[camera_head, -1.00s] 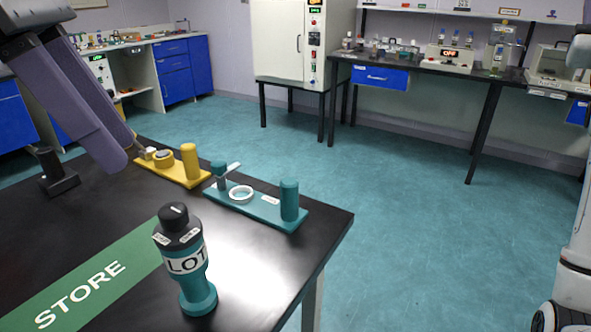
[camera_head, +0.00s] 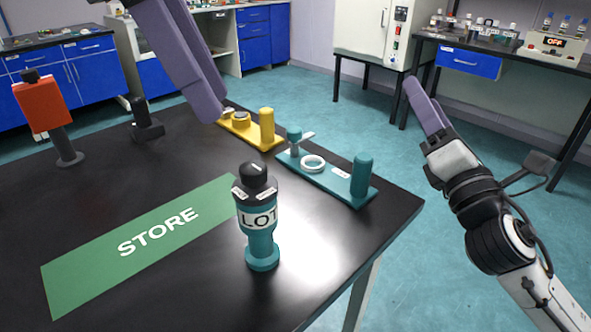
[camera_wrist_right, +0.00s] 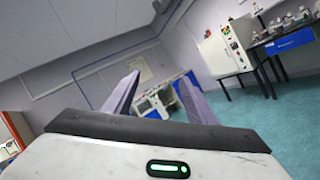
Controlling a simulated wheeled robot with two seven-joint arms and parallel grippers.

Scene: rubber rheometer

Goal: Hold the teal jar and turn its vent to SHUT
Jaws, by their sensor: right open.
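The teal jar (camera_head: 262,250) stands upright on the black table, beside the right end of the green STORE strip (camera_head: 150,245). It has a white LOT band (camera_head: 259,218) and a dark knob (camera_head: 253,176) on top, with small labels on its shoulder that I cannot read. My left gripper (camera_head: 215,112) hangs behind the jar, apart from it, near the yellow stand; its finger gap is not clear. My right gripper (camera_head: 412,90) is raised beyond the table's right edge, away from the jar. The right wrist view shows its two fingers (camera_wrist_right: 155,95) apart and empty.
A yellow stand (camera_head: 250,133) and a teal stand (camera_head: 335,187) with a white ring (camera_head: 313,162) and post lie behind the jar. A red block on a dark post (camera_head: 43,105) stands at the far left. The table (camera_head: 130,300) in front of the jar is clear.

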